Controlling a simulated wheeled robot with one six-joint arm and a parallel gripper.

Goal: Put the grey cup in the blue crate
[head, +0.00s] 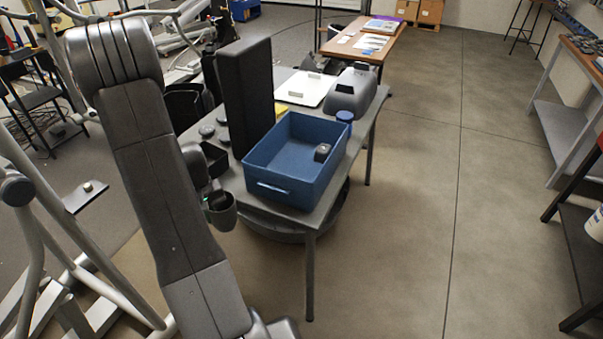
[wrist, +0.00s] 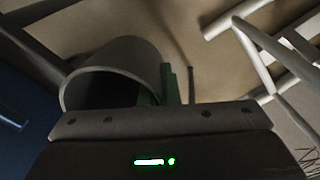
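The grey cup (head: 223,214) is off the left edge of the table in the head view, held in the air by my gripper (head: 214,199). In the wrist view the cup (wrist: 112,62) shows its round rim, and the green fingers of my gripper (wrist: 160,88) close on its wall at the right side. The blue crate (head: 262,187) stands on the grey table, to the right of the cup and apart from it. A small dark grey object (head: 322,152) lies inside the crate. A blue surface (wrist: 18,120) shows at the wrist view's left edge.
A tall black panel (head: 245,95) stands on the table (head: 350,148) behind the crate. A grey machine cover (head: 352,92), white plate (head: 305,88) and blue jar (head: 345,117) are behind too. Exercise machine frames (head: 40,235) stand at left.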

